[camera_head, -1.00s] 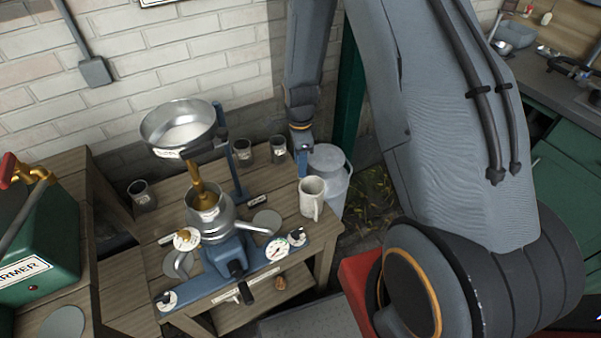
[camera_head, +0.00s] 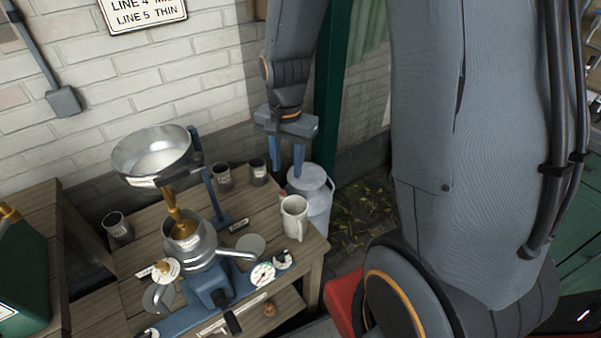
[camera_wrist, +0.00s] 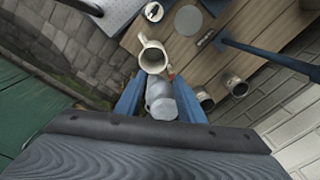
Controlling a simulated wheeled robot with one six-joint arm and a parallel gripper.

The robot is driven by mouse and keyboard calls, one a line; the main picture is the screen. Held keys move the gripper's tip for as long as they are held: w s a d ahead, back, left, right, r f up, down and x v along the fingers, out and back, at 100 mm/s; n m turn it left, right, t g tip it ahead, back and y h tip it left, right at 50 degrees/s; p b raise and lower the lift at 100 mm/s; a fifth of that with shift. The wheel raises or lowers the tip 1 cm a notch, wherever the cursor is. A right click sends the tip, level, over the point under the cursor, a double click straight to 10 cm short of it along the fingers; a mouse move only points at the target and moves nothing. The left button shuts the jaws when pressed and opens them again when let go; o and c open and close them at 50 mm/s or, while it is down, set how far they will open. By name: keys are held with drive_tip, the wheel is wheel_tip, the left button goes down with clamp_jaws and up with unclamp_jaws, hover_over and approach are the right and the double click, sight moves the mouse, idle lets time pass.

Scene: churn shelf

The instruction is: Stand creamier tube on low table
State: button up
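Three small labelled jars stand on the wooden table (camera_head: 105,265): a left jar (camera_head: 118,228), a middle jar (camera_head: 223,178) and a right jar (camera_head: 259,172). I cannot tell which is the creamier tube, or whether this is the low table. My gripper (camera_head: 287,173) hangs fingers down near the table's back right corner, right of the right jar. Its two blue fingers are apart. In the wrist view, nothing is held between the fingertips (camera_wrist: 160,78); a grey metal can (camera_wrist: 161,101) shows beyond them. Two jars (camera_wrist: 205,99) (camera_wrist: 237,87) stand to their right.
A cream mug (camera_head: 294,216) stands on the table's right side, close to my gripper. A separator with a wide metal bowl (camera_head: 152,155) and blue posts fills the middle. The metal can (camera_head: 313,195) stands behind the table's right edge. A green machine (camera_head: 20,275) is at left.

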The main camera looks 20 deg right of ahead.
drive_tip(key=s+r+n, duration=0.5)
drive_tip(key=s+n, duration=0.4)
drive_tip(key=shift+s, duration=0.2)
idle(0.8)
